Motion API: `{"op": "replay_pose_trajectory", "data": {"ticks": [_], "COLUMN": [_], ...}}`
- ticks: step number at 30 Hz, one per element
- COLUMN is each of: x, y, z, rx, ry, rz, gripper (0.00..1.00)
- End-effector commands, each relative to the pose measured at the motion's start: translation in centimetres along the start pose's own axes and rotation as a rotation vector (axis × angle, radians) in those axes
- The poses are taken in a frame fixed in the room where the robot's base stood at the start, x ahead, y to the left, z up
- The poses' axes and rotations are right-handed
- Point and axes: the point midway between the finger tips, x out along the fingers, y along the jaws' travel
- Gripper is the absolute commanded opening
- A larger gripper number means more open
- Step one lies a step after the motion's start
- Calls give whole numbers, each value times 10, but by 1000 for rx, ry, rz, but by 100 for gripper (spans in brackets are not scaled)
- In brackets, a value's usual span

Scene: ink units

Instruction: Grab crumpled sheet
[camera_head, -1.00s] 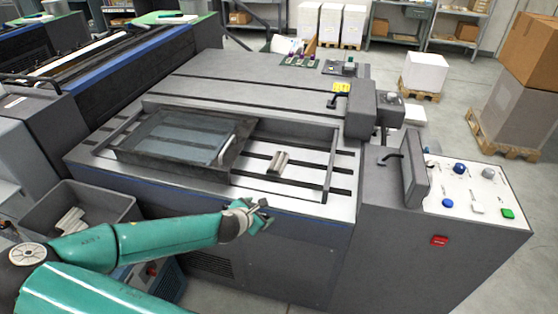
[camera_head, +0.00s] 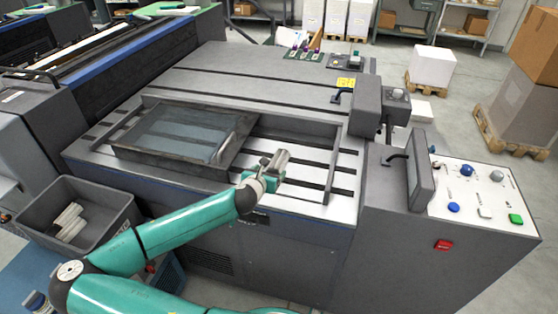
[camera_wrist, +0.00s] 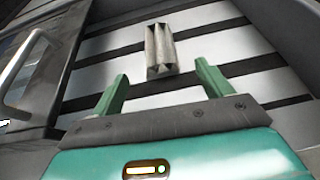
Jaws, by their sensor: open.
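The crumpled sheet (camera_wrist: 160,50) is a pale, folded, ridged piece lying on the slatted white-and-black bed of the machine. In the wrist view it lies ahead of my gripper (camera_wrist: 160,88), roughly centred between the two green fingers and beyond their tips. My gripper is open and empty. In the head view my gripper (camera_head: 266,170) is over the front of the bed, right beside the crumpled sheet (camera_head: 281,158), and partly hides it.
A dark-framed glass tray (camera_head: 125,153) lies on the bed left of the sheet. A raised bar (camera_head: 333,168) edges the bed on the right. A grey bin (camera_head: 110,218) with several pale crumpled pieces stands at lower left. A control panel (camera_head: 480,190) is at right.

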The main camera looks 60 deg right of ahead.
Motion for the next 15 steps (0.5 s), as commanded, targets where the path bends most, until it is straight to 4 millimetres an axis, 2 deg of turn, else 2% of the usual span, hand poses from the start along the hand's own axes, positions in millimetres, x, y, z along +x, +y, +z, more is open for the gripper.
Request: {"op": "replay_pose_trajectory", "data": {"ticks": [3,11,15], "x": [21,44,66], "y": [-1,0,1], "z": [0,-1,-3], "rx": [0,0,0], "ry": [0,1,1], "rz": [-2,-2,-1], "gripper": [78,78,78]}}
